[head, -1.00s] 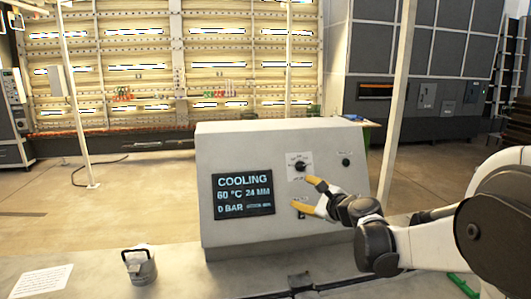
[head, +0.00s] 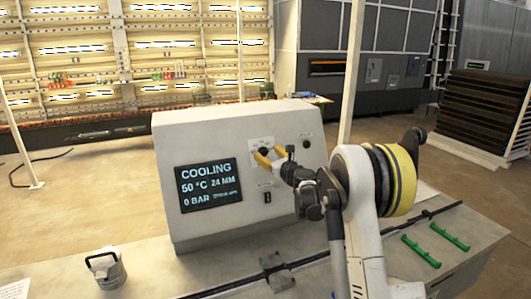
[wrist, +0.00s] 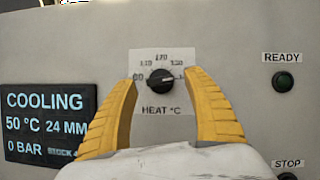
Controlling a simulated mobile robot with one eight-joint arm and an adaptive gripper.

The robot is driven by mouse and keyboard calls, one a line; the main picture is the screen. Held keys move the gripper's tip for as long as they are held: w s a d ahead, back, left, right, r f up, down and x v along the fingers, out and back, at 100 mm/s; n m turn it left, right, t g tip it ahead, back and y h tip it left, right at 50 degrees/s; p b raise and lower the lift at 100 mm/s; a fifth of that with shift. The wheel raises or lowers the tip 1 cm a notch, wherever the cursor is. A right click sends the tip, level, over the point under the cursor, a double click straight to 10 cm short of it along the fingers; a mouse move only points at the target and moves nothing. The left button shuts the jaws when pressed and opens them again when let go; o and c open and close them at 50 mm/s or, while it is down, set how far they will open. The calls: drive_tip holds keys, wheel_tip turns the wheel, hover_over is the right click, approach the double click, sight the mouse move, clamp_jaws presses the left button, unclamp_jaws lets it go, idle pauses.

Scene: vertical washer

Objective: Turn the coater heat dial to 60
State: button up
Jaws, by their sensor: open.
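The black heat dial (wrist: 161,79) sits on a white scale plate marked "HEAT °C" on the grey console's sloped face. It also shows in the head view (head: 265,150), partly behind my fingers. My gripper (wrist: 161,77) has its two yellow fingers apart, one on each side of the dial in the wrist view. In the head view my gripper (head: 265,156) is close at the dial; contact cannot be told. The dial's exact pointer setting is too small to read. The display (head: 208,184) reads COOLING, 50 °C, 24 MM, 0 BAR.
A metal canister (head: 107,269) stands on the bench left of the console. Green-handled items (head: 421,251) lie on the right.

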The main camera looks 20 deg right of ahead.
drive_tip(key=shift+w+a, duration=0.1)
drive_tip(key=shift+w, duration=0.7)
drive_tip(key=c, duration=1.2)
